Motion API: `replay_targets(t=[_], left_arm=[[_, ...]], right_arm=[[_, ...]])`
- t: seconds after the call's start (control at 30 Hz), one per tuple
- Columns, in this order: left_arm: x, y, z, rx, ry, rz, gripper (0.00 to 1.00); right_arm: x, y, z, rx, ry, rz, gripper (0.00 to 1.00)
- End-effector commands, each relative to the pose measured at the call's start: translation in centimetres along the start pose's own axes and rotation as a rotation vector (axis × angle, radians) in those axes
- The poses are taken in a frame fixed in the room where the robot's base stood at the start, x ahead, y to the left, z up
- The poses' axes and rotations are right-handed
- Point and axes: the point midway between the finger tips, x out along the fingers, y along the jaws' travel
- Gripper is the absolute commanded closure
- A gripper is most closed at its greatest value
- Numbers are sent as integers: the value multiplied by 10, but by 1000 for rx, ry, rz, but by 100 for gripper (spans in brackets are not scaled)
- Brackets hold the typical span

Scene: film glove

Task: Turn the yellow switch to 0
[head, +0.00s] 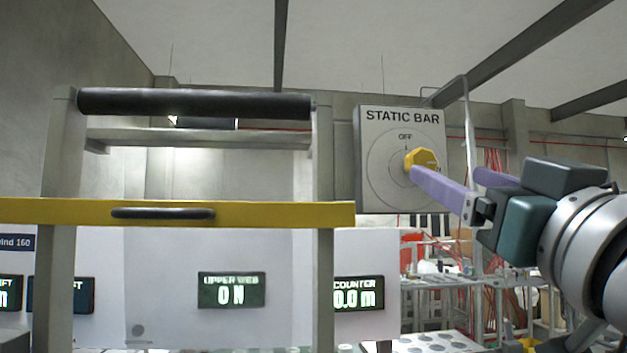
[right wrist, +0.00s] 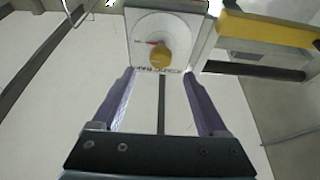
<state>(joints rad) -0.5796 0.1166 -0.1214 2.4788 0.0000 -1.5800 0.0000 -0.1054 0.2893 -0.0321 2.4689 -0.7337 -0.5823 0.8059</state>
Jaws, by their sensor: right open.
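The yellow switch (head: 424,159) is a knob on a grey panel (head: 374,196) marked STATIC BAR, with a round dial and OFF at its top. The switch also shows in the right wrist view (right wrist: 160,57), where the panel appears upside down. My right gripper (head: 446,174) comes in from the right with its purple fingers spread. In the right wrist view its fingertips (right wrist: 160,74) are wide apart with the switch seen between and beyond them. I cannot tell if a finger touches it. The finger overlaps the lower part of the knob in the head view. My left gripper is not in view.
A grey frame with a black roller (head: 195,103) and a yellow bar (head: 270,214) stands left of the panel. Lit displays (head: 231,290) sit on white boards below. A thin metal post (head: 469,125) rises right of the panel. Racks with red cables are behind.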

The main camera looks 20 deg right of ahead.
Motion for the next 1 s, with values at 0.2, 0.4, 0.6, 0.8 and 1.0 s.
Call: replay_targets(t=[0.2,0.4,0.6,0.8,1.0], left_arm=[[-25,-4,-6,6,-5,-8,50],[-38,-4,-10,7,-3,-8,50],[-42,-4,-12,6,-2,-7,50],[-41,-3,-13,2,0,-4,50],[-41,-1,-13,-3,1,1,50]], right_arm=[[44,1,-7,-3,-3,2,24],[76,1,-4,-2,-4,3,24],[88,1,-1,-1,-5,2,24],[89,1,1,-1,-5,2,24],[88,1,0,-1,-5,2,40]])
